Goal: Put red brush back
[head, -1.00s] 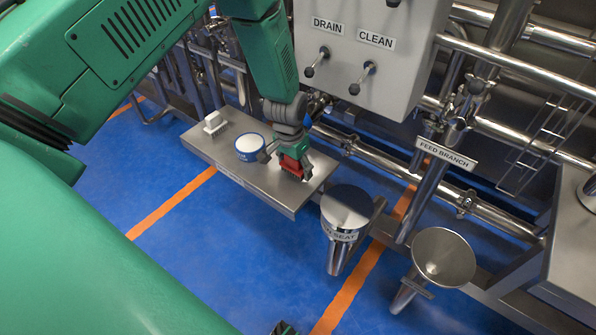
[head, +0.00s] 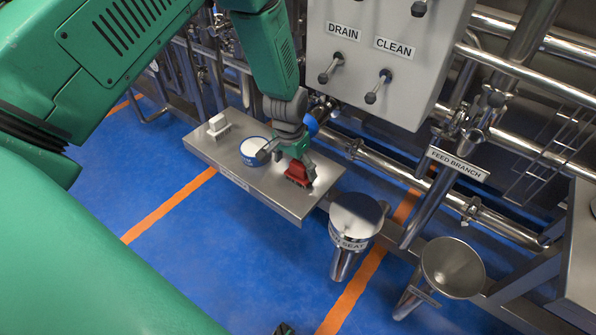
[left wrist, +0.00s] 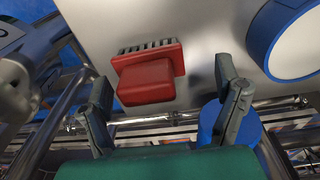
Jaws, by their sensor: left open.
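The red brush (head: 299,174) rests on the steel shelf (head: 232,170), toward its right end, with its bristle side against the surface. In the left wrist view the red brush (left wrist: 150,78) lies beyond and between the two spread fingers, touching neither. My left gripper (head: 288,165) is open and empty just above the brush; its fingers also show in the left wrist view (left wrist: 165,95). A small dark green piece at the bottom edge of the head view may be my right gripper (head: 284,329); its jaws cannot be made out.
A blue-rimmed white round tub (head: 254,151) stands left of the brush, and a white block-like item (head: 218,125) farther left. The control box (head: 385,60) and pipes are behind.

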